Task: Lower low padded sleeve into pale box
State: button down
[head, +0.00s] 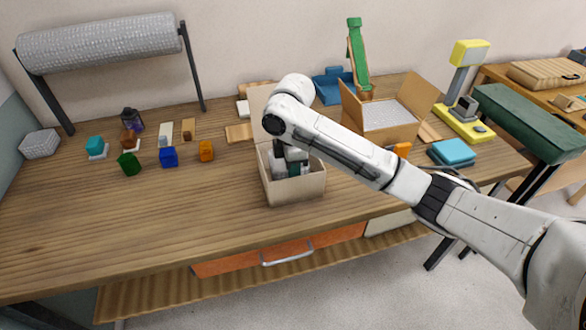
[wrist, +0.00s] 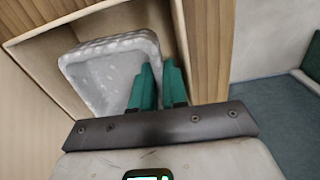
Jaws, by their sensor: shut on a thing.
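The pale box (head: 297,190) stands open on the wooden bench near its front edge, with a raised flap at the back. My gripper (head: 296,169) reaches down into it from above. In the wrist view the low padded sleeve (wrist: 108,78) is a grey-white, quilted block inside the box walls (wrist: 205,45). The teal fingers of my gripper (wrist: 159,88) are close together at the sleeve's right end, shut on it. The sleeve's underside is hidden, so I cannot tell whether it touches the box floor.
Small coloured blocks (head: 168,157) and a bubble-wrap roll (head: 100,43) are on the left. The front left of the bench (head: 130,225) is clear.

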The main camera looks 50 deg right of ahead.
jog(key=shift+f+b, duration=1.5)
jog(key=shift+f, duration=0.95)
dwell(1.7)
jog(key=c, duration=1.1)
grip_release()
notch_tip(320, 180, up, 11)
jog(key=shift+f+p, duration=0.1)
jog(key=shift+p, duration=0.95)
